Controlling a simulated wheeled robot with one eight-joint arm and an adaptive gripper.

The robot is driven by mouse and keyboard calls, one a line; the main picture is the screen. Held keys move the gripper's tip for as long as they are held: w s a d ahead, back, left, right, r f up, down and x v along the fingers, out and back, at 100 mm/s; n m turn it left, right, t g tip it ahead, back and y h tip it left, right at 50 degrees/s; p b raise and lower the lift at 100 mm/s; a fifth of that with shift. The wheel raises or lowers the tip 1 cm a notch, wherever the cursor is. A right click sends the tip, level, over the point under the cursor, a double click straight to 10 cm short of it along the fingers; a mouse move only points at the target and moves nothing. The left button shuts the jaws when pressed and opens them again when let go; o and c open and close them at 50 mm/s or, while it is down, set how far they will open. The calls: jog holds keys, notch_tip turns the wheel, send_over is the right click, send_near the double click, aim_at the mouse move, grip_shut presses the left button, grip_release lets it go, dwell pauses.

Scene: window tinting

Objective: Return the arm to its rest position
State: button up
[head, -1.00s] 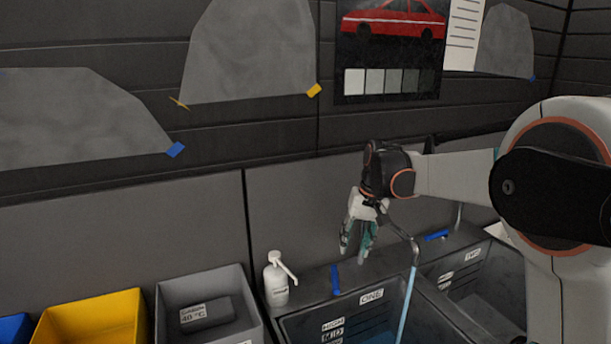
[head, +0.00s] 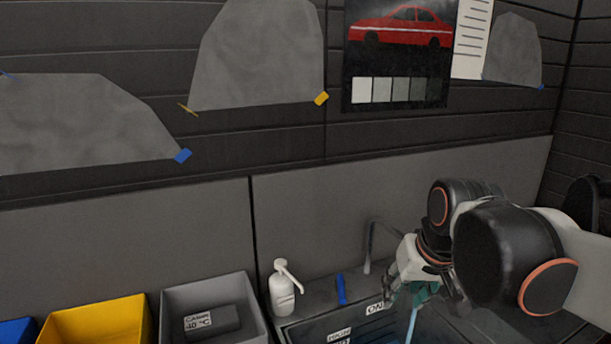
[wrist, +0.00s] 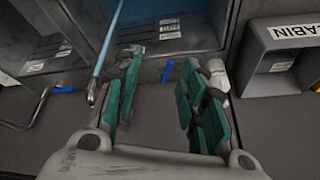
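My gripper (head: 415,290) is in front of the sink counter, right of the white pump bottle (head: 282,292), with my arm folded in from the right. In the wrist view my gripper (wrist: 158,75) has its two teal-padded fingers spread apart with nothing held between them. Beyond the gap between the fingers a blue handle (wrist: 167,71) shows on the counter edge. Part of the sink and tap is hidden behind my arm in the head view.
A light blue water stream (wrist: 106,45) runs from the tap (wrist: 92,92), beside my left finger. A grey bin (head: 259,304) and a yellow bin (head: 142,326) stand left of the bottle. The wall (head: 210,230) behind is clear at low height.

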jog(key=s+d+f+t, duration=0.1)
jog(key=s+f, duration=0.4)
jog(key=s, duration=0.6)
jog(key=shift+s+d+f+t+h, duration=0.3)
jog(key=shift+s+d+f+t, duration=0.1)
jog(key=shift+t, duration=0.3)
